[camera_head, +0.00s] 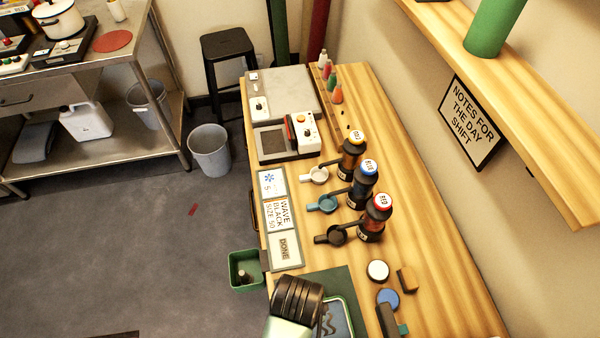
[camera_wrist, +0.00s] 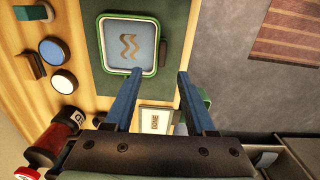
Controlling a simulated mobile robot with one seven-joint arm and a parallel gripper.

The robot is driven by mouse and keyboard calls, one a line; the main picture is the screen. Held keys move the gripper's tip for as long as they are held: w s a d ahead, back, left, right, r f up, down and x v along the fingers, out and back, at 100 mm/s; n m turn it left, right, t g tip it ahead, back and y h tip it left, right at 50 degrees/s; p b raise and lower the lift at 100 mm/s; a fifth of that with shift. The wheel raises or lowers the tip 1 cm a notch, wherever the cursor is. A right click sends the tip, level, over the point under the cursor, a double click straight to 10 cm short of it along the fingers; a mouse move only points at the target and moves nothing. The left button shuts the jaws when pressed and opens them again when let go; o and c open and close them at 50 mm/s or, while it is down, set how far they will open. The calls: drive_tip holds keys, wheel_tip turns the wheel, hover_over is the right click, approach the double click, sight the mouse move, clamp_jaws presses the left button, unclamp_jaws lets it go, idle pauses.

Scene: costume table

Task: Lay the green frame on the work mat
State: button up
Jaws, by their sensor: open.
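The green frame (camera_wrist: 130,72) has a rounded green rim around a pale blue screen with a brown wave shape. It lies flat on the dark green work mat (camera_wrist: 176,28) in the wrist view. In the head view the frame (camera_head: 354,318) is partly hidden by my arm and cut by the lower edge, on the mat (camera_head: 335,281). My gripper (camera_wrist: 160,72) is open and empty. Its left blue finger overlaps the frame's near edge in the wrist view, and the right finger lies to the right of it. Contact with the frame cannot be told.
Bottles, including a red-capped one (camera_head: 375,218), stand beside scoops left of them. Round white (camera_head: 378,270) and blue (camera_head: 388,298) pads lie right of the mat. A green bin (camera_head: 246,270) hangs at the table's left edge. Cards (camera_head: 285,250) lie beyond the mat.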

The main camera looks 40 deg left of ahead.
drive_tip(key=w+a+r+m+t+y, duration=0.25)
drive_tip(key=w+r+t, duration=0.35)
drive_tip(key=w+r, duration=0.95)
drive_tip(key=w+d+r+m+t, duration=0.1)
drive_tip(key=w+r+t, duration=0.35)
drive_tip(key=r, duration=0.55)
drive_tip(key=w+d+r+m+t, duration=0.25)
drive_tip(key=w+r, duration=0.35)
drive_tip(key=r, duration=0.3)
drive_tip(key=s+d+r+m+t, duration=0.15)
drive_tip(key=r+t, duration=0.25)
drive_tip(key=r, duration=0.7)
drive_tip(key=d+r+m+t, duration=0.1)
drive_tip(key=d+r+t, duration=0.25)
drive_tip(key=r, duration=0.75)
drive_tip(key=s+d+r+m+t+h, duration=0.1)
drive_tip(key=s+d+r+t, duration=0.1)
drive_tip(key=r, duration=0.5)
drive_tip(key=s+d+r+m+t+h, duration=0.1)
drive_tip(key=s+r+t, duration=0.3)
drive_tip(key=s+r, duration=0.3)
drive_tip(key=shift+d+r+t, duration=0.35)
drive_tip(key=shift+r, duration=0.25)
drive_tip(key=shift+f, duration=0.1)
drive_tip(key=shift+f, duration=0.1)
